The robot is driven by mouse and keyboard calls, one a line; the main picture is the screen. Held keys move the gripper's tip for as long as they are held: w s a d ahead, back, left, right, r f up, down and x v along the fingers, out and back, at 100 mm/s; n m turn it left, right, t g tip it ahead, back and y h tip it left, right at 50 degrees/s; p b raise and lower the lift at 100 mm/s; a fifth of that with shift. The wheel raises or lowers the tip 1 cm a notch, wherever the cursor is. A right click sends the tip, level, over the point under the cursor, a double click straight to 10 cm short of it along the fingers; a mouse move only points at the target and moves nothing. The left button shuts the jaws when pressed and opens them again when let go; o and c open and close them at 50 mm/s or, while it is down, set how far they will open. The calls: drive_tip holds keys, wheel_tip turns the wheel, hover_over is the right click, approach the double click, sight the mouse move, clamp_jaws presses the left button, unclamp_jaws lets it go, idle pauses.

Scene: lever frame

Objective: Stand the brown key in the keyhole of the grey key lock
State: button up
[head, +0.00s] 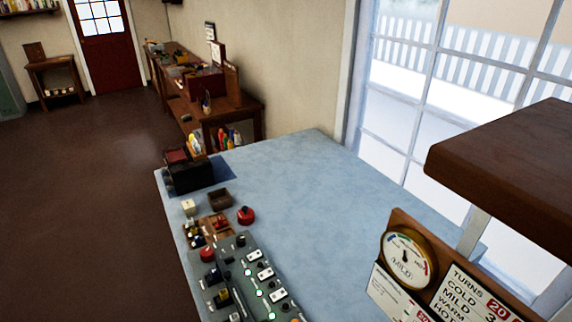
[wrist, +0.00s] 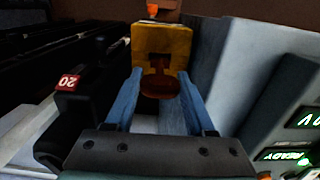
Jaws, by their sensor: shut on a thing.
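The brown key (wrist: 160,86) is between the two blue fingers of my gripper (wrist: 160,80) in the wrist view, and the gripper is shut on it. Its rounded end is nearest the camera. A yellow block (wrist: 176,38) with a dark mark stands just beyond the key; I cannot tell whether they touch. I cannot make out the keyhole of the grey key lock for certain in either view. My gripper does not show in the head view.
In the head view, a grey lever console (head: 236,272) with lit green lamps stands on the blue table (head: 300,180). A red knob (head: 245,215), a small brown tray (head: 220,199) and a dark box (head: 190,172) are behind it. The table's middle is clear. A dial board (head: 408,256) stands right.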

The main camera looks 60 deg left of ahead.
drive_tip(key=shift+f, duration=0.2)
idle(0.5)
drive_tip(key=shift+f+b, duration=2)
drive_tip(key=shift+f, duration=0.9)
drive_tip(key=o, duration=1.3)
drive_tip(key=shift+o, duration=0.2)
drive_tip(key=shift+r, duration=0.15)
wheel_tip(320, 180, up, 7)
drive_tip(key=p, duration=0.7)
